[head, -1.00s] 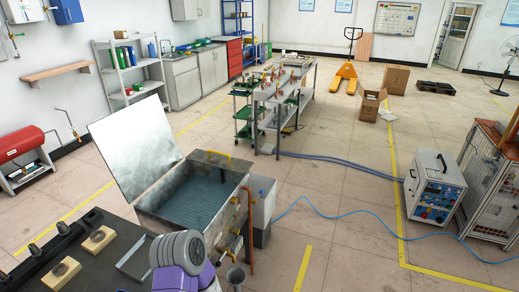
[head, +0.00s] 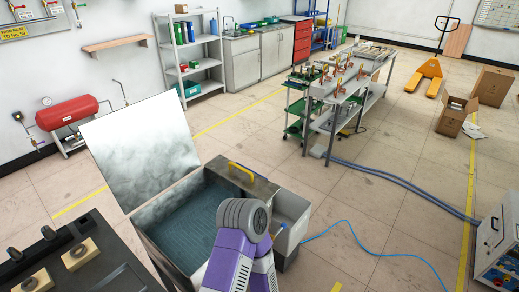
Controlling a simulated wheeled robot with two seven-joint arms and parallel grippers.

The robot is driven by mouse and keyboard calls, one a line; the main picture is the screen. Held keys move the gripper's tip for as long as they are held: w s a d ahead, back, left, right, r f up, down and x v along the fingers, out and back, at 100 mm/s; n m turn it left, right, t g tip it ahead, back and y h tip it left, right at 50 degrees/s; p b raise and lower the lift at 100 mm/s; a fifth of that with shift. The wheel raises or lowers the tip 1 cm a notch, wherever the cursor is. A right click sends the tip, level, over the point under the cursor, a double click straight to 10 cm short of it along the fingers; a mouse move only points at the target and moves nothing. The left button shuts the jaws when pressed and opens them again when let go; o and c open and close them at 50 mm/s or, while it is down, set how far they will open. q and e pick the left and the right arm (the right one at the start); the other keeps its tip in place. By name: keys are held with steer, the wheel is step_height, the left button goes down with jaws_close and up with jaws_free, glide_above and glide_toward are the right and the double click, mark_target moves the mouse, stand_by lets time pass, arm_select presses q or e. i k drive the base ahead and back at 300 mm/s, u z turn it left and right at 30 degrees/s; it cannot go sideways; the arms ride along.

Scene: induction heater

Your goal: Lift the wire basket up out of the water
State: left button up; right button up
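The open metal tank (head: 151,216) stands at the lower middle, with its lid raised at the left. Dark blue-grey water fills it, and a fine mesh pattern, seemingly the wire basket (head: 190,222), shows in the water. A yellow handle (head: 241,171) stands at the tank's far end; I cannot tell whether it belongs to the basket. My purple and grey arm rises from the bottom edge and hides the tank's near right part. Neither gripper is in view, so any contact with the basket is hidden.
The tilted lid (head: 140,150) stands high on the tank's left. A dark bench (head: 95,270) with pale blocks is at the lower left. A blue hose (head: 390,250) crosses the floor at right. The floor between tank and workbench (head: 345,105) is mostly clear.

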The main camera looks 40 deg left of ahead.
mark_target(241, 177)
steer(key=i, duration=2.15)
steer(key=u, duration=3.2)
